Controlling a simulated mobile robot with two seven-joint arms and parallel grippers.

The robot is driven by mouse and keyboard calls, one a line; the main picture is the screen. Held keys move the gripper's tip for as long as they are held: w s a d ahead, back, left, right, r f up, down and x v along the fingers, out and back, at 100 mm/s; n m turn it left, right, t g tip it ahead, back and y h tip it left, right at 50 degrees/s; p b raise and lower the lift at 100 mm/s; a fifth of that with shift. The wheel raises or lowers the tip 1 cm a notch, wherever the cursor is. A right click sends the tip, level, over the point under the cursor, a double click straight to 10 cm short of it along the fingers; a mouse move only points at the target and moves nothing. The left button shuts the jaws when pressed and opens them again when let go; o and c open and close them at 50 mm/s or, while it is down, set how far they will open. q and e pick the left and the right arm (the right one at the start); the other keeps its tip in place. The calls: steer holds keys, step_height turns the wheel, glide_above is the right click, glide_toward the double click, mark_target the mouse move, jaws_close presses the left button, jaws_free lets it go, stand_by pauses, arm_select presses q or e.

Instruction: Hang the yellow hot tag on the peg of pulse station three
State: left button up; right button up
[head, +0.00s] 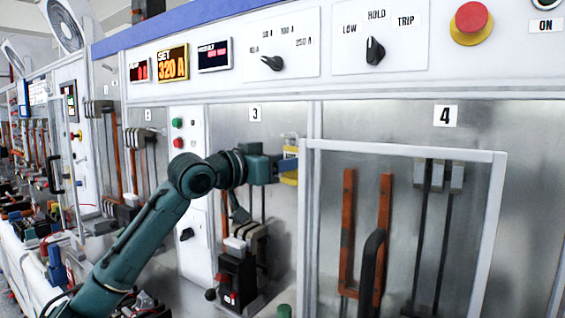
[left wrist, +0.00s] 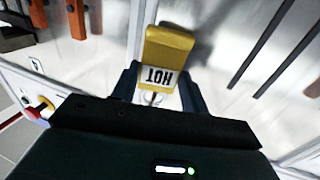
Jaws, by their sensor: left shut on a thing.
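The yellow hot tag (left wrist: 167,52) is between the fingers of my left gripper (left wrist: 160,90) in the left wrist view, with its HOT label upside down in the picture. In the head view my left gripper (head: 278,168) is in front of the panel of station three, below the "3" label (head: 255,114). A strip of the yellow tag (head: 290,178) shows at its fingertips. A small metal piece (head: 291,138) shows just above the tag; I cannot tell whether it is the peg or whether the tag touches it. My right gripper is in neither view.
Right of the tag stands the framed clear door (head: 400,156) of station four, with a black handle (head: 371,270). A black breaker (head: 237,278) sits below my left arm. Control knobs and a red stop button (head: 471,17) line the upper panel.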

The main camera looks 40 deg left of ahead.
arm_select(q)
steer(key=o, duration=1)
steer(key=shift+o, duration=0.2)
steer(key=shift+s, duration=0.1)
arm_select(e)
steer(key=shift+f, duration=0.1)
arm_select(q)
steer(key=s+a+b, duration=0.1)
steer(key=s+b, duration=0.6)
steer(key=s, duration=0.6)
steer(key=shift+a, duration=0.4)
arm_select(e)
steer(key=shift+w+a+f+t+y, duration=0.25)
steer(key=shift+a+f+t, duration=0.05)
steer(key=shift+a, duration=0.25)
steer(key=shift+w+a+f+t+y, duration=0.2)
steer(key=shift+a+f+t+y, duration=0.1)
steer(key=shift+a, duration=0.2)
